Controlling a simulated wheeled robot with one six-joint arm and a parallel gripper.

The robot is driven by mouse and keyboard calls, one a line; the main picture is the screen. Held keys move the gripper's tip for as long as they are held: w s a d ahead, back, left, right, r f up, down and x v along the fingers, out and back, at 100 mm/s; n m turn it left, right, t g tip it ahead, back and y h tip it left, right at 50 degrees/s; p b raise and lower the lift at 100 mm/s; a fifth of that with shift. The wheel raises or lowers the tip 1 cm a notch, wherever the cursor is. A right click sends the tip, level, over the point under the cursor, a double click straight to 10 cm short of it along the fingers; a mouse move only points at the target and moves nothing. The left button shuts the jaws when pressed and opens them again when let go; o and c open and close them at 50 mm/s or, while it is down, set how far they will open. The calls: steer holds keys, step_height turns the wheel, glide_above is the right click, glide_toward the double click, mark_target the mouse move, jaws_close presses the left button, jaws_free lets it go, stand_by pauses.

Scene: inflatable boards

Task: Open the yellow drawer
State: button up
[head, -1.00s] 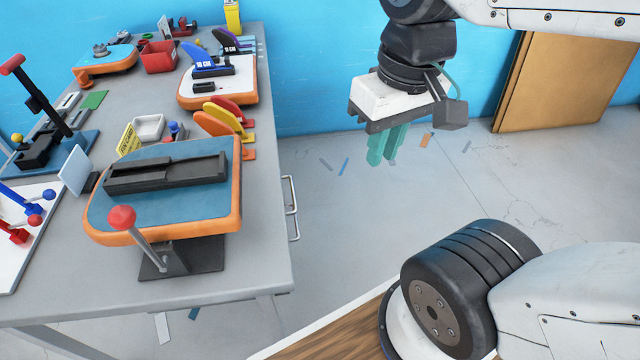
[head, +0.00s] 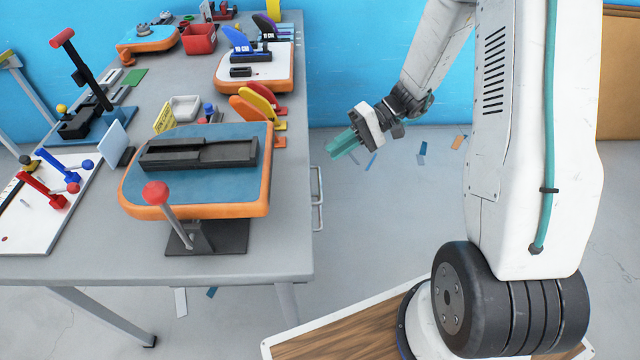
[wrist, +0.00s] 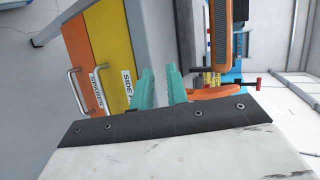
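The yellow drawer (wrist: 108,45) shows in the wrist view as a tall yellow front with a white label (wrist: 128,85). It looks closed. A gap shows between the fingers. Silver drawer handles (head: 318,185) stick out from the table's right side, apart from my gripper. The drawer fronts are hidden in the head view.
An orange drawer (wrist: 83,52) with a silver handle (wrist: 75,92) is beside the yellow one. The grey table (head: 90,262) carries a blue board (head: 200,188) with an orange rim and a red-knobbed lever (head: 156,193). The floor (head: 375,215) right of the table is clear except for flat scraps.

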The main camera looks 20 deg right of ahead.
mark_target(320, 183)
steer(key=w+d+f+m+t+y, duration=0.1)
steer(key=w+d+f+m+t, duration=0.15)
steer(key=f, duration=0.55)
steer(key=w+d+f+m+t+y, duration=0.1)
steer(key=d+f+t, duration=0.15)
steer(key=f, duration=0.65)
steer(key=shift+t, duration=0.4)
steer(key=x, duration=0.8)
jaws_close()
